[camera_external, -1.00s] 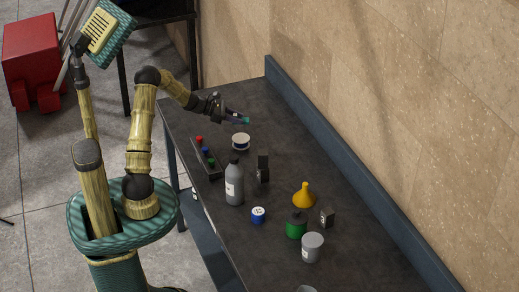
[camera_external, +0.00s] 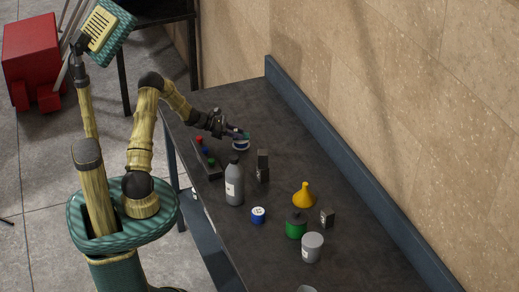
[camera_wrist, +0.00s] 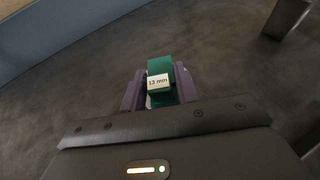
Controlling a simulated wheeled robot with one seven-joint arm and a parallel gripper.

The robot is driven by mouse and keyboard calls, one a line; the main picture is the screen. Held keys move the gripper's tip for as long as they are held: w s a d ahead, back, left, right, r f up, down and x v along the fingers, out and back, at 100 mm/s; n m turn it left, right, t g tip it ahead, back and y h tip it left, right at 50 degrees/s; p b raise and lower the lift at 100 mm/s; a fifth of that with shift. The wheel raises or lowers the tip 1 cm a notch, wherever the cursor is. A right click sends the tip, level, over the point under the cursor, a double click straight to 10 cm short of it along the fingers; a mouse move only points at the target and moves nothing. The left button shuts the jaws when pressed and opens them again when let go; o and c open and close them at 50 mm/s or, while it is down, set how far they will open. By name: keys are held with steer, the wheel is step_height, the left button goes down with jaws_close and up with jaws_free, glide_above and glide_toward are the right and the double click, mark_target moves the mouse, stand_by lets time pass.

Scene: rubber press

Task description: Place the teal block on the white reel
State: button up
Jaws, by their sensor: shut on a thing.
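The reel has a blue lower rim and stands on the table. The block is over or at the reel's top; I cannot tell whether they touch. In the wrist view the reel is mostly hidden behind the block and fingers.
On the dark table (camera_external: 350,265) stand a button box (camera_external: 207,160), a grey bottle (camera_external: 234,185), dark blocks (camera_external: 262,167), a blue-and-white roll (camera_external: 258,215), a yellow funnel (camera_external: 304,196), a green canister (camera_external: 296,227) and a grey cup (camera_external: 312,247). The table beyond the reel is clear.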

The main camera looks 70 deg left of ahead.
steer(key=shift+f, duration=0.1)
steer(key=o, duration=1.1)
steer(key=shift+c, duration=0.2)
steer(key=shift+r, duration=0.2)
steer(key=b+v, duration=0.1)
steer(key=v, duration=1.1)
